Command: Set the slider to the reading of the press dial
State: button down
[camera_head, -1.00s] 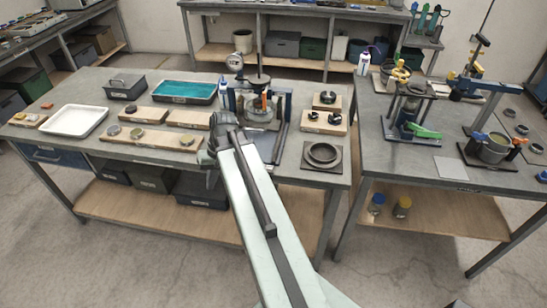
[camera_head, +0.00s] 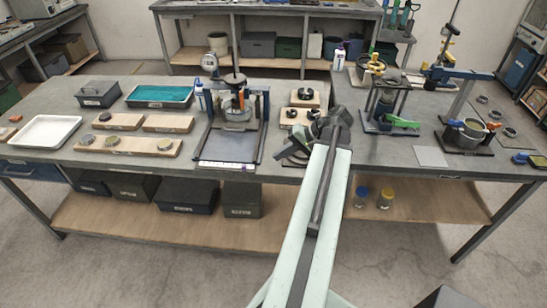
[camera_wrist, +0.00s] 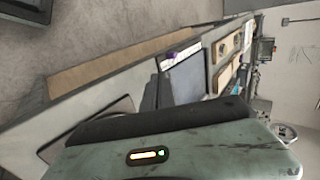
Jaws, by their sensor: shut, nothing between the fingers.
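The press (camera_head: 236,110) stands on the long bench, with a round white dial (camera_head: 210,63) at its upper left. The dial's reading is too small to make out. A pale scale strip (camera_head: 227,164) runs along the front edge of the press base. It also shows in the wrist view as a white strip (camera_wrist: 181,59) with a small purple mark (camera_wrist: 173,56), which may be the slider. My gripper (camera_head: 289,153) is shut and empty, to the right of the press base and apart from the strip. My arm partly hides it.
Wooden blocks with dark knobs (camera_head: 305,97) stand behind my gripper. A white tray (camera_head: 45,131), a teal-lined tray (camera_head: 159,96) and wooden boards (camera_head: 130,144) lie to the left. More devices (camera_head: 390,112) stand on the right bench.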

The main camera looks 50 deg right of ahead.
aim_at(246, 167)
jog(key=b+x, duration=0.5)
jog(key=x, duration=0.3)
jog(key=shift+s+f, duration=0.1)
jog(key=shift+f, duration=0.25)
jog(key=shift+w+a+r+p, duration=0.2)
jog(key=shift+w+a+p, duration=0.1)
jog(key=shift+w, duration=0.3)
jog(key=shift+w+a+r+p, duration=0.2)
jog(key=shift+w+a, duration=0.15)
jog(key=shift+w, duration=0.25)
jog(key=shift+w+a, duration=0.35)
jog(key=shift+w, duration=0.2)
jog(key=shift+d, duration=0.15)
